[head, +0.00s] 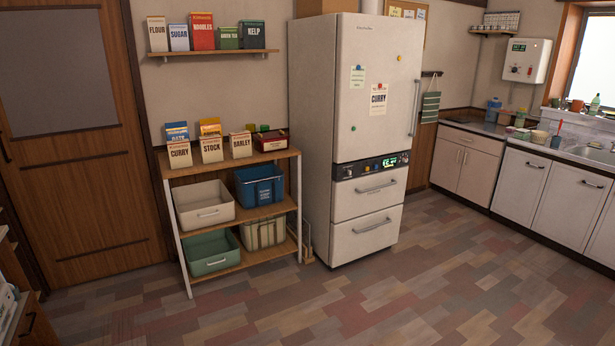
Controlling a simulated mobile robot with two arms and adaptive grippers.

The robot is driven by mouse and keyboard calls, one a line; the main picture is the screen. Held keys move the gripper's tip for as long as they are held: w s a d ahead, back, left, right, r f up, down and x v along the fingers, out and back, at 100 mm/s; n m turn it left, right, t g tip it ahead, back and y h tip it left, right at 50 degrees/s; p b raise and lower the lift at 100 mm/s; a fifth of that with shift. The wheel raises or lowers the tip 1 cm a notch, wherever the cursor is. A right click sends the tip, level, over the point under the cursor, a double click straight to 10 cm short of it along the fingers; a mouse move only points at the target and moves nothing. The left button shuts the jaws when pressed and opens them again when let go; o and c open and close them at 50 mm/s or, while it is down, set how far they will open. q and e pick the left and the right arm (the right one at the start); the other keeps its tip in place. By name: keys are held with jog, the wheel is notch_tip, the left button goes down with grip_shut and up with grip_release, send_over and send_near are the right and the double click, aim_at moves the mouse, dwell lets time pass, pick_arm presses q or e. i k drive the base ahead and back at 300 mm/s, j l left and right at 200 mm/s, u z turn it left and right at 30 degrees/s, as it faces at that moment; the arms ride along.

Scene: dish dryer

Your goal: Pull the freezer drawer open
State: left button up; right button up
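A tall off-white fridge (345,100) stands against the back wall near the middle of the head view. It has a large upper door with a vertical handle, magnets and notes, then a dark control panel (371,166) with a green display. Below the panel are two drawers, an upper one (350,202) and a lower one (348,245), each with a horizontal metal handle. The upper handle (376,187) and lower handle (372,226) are both in plain sight. Both drawers look shut. I cannot read which one is the freezer drawer. Neither of my grippers shows.
A wooden shelf rack (290,154) with bins and food boxes stands close to the fridge's left side. A kitchen counter (480,127) with cabinets runs along the right. The tiled floor (400,290) before the fridge is clear.

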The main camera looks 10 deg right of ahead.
aim_at(352, 198)
jog(key=i+l+z, duration=0.2)
jog(key=i+z, duration=0.15)
jog(key=i, duration=0.65)
jog(key=i+z, duration=0.35)
jog(key=i, duration=0.6)
